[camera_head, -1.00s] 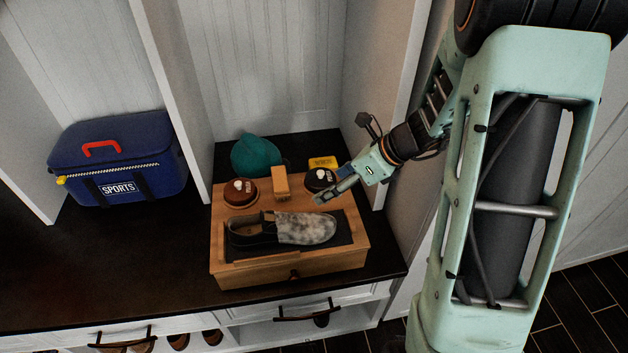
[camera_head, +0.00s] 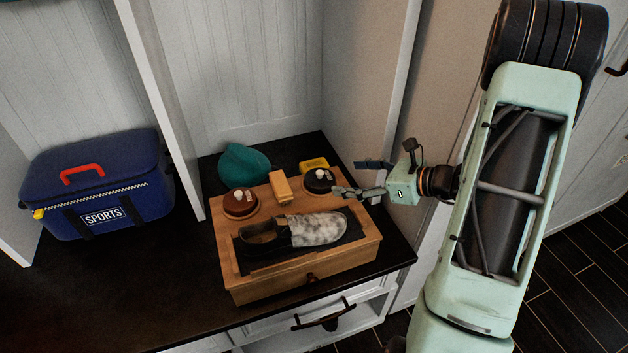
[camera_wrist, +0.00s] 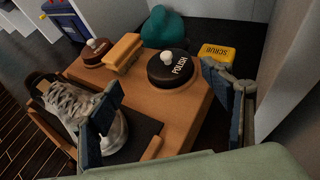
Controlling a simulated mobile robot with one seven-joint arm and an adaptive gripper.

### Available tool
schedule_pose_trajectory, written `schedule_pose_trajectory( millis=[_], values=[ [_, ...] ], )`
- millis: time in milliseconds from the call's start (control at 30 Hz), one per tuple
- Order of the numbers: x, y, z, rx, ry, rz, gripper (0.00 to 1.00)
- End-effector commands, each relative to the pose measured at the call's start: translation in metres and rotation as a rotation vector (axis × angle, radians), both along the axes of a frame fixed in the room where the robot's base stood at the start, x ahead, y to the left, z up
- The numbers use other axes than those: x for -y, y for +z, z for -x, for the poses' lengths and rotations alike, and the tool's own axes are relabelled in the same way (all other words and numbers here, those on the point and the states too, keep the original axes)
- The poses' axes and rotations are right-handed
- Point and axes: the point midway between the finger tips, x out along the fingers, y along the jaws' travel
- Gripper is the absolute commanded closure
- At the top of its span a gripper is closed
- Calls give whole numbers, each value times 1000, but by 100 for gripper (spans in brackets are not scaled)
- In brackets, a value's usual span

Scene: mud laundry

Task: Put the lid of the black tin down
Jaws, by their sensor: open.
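The black tin (camera_head: 319,181) stands upright at the back right corner of a wooden shoe-care box. Its black lid (camera_wrist: 172,70), marked POLISH with a white knob, appears to sit level on top. I cannot make out a seam between lid and tin. My gripper (camera_head: 358,178) is open and empty just right of the tin, its fingers spread and pointing toward it. In the wrist view my gripper (camera_wrist: 165,92) has one finger at the lower left and one at the right, with the tin ahead of and between them, apart from both.
The wooden box (camera_head: 300,284) also carries a brown tin (camera_head: 240,204), a wooden brush (camera_head: 280,187) and a grey shoe (camera_head: 315,229). A teal object (camera_head: 243,164) and yellow SCRUB item (camera_head: 314,164) lie behind. A white partition (camera_head: 365,110) rises at right. A blue sports bag (camera_head: 97,185) stands left.

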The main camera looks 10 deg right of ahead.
Motion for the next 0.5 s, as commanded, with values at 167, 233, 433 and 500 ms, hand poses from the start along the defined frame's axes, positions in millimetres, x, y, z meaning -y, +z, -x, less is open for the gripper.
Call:
schedule_pose_trajectory(
  millis=[167, 233, 433, 500],
  values=[
    [10, -4, -5, 26, -31, -15, 27],
    [5, -8, -10, 29, -31, -16, 27],
    [-17, -21, -30, 27, -30, -15, 27],
    [-22, -23, -36, 29, -29, -15, 27]
  ],
)
